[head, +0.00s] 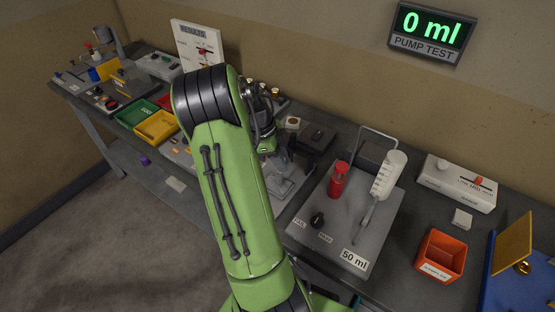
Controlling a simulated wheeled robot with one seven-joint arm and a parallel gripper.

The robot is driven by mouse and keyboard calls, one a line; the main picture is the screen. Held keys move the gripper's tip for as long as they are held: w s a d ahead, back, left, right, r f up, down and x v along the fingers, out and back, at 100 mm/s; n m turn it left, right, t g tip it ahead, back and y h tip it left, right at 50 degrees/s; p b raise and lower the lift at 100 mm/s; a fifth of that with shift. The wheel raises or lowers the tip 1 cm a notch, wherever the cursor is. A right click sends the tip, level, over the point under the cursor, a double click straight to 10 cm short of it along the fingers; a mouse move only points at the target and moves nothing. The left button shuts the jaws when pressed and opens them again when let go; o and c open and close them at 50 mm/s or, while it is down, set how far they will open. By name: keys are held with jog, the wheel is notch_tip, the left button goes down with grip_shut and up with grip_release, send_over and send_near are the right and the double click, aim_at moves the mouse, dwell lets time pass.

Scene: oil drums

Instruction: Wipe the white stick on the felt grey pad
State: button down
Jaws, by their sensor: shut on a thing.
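My gripper (270,149) is over the middle of the bench, partly hidden behind my own green arm. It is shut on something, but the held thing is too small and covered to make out. I cannot pick out the white stick for certain. A light grey flat piece (284,188) lies on the bench just below and right of my gripper. I cannot tell whether it is the felt pad, or whether anything touches it.
A dark box (312,138) stands close right of my gripper. An orange bin (441,256) stands further right. Green (137,114) and yellow (157,127) trays lie left of my arm.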

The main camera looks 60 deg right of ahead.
jog(key=shift+b, duration=0.8)
jog(key=shift+r+p, duration=2.15)
jog(key=shift+r, duration=1)
jog(key=shift+f, duration=0.1)
